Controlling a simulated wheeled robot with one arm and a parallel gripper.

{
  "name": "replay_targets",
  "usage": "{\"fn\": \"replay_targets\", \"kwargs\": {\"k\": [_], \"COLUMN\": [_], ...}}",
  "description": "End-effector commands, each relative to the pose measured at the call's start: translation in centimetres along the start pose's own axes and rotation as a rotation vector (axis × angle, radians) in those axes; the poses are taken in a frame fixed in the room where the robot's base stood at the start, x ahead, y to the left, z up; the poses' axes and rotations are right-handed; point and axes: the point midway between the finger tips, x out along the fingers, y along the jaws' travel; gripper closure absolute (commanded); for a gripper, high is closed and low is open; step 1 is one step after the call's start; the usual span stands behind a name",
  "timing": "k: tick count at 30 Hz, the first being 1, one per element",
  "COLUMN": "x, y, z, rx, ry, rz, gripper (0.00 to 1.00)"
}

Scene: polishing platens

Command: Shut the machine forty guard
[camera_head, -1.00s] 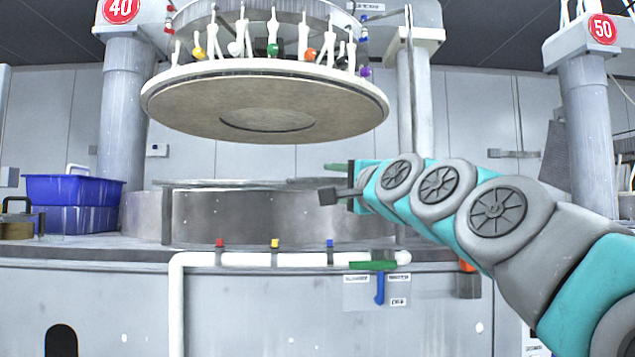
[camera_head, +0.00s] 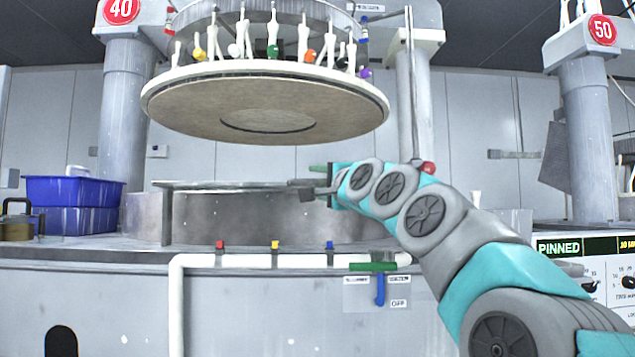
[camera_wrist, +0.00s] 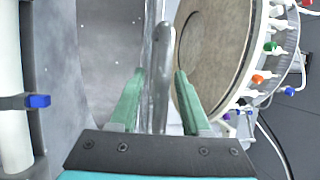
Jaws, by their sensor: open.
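The machine marked 40 (camera_head: 120,10) has a guard whose thin grey top rail (camera_head: 225,186) runs level in front of the metal drum, with an upright post (camera_head: 166,220) at its left end. My gripper (camera_head: 312,184) is at the rail's right end, its fingers partly hidden by the wrist. In the wrist view my gripper (camera_wrist: 160,100) is open, with green fingers on either side of a grey rounded bar (camera_wrist: 163,75). A gap shows beside each finger. A translucent strip lies along the bar's left side. I cannot tell whether any finger touches it.
A round platen (camera_head: 190,105) hangs above, with several coloured knobs on top. A white pipe (camera_head: 215,261) with small coloured valves runs along the front. Blue bins (camera_head: 75,205) stand left. A panel reading PINNED (camera_head: 560,248) and the column marked 50 (camera_head: 601,28) are right.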

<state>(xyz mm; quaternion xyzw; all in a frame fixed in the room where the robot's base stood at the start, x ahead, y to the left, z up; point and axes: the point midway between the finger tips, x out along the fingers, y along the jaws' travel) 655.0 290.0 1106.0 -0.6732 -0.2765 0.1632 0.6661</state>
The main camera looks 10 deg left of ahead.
Motion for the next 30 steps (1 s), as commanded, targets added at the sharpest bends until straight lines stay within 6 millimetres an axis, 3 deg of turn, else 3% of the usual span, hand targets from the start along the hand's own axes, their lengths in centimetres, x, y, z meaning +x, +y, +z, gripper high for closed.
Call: {"fn": "replay_targets", "kwargs": {"k": [2,13,30], "x": [-0.02,-0.06,-0.14], "y": [-0.02,-0.13,-0.42], "z": [0.00,0.00,-0.03], "rx": [0.000,-0.001,-0.001], "ry": [0.000,0.000,0.002], "rz": [0.000,-0.002,-0.008], "gripper": [0.58,1.00,1.00]}}
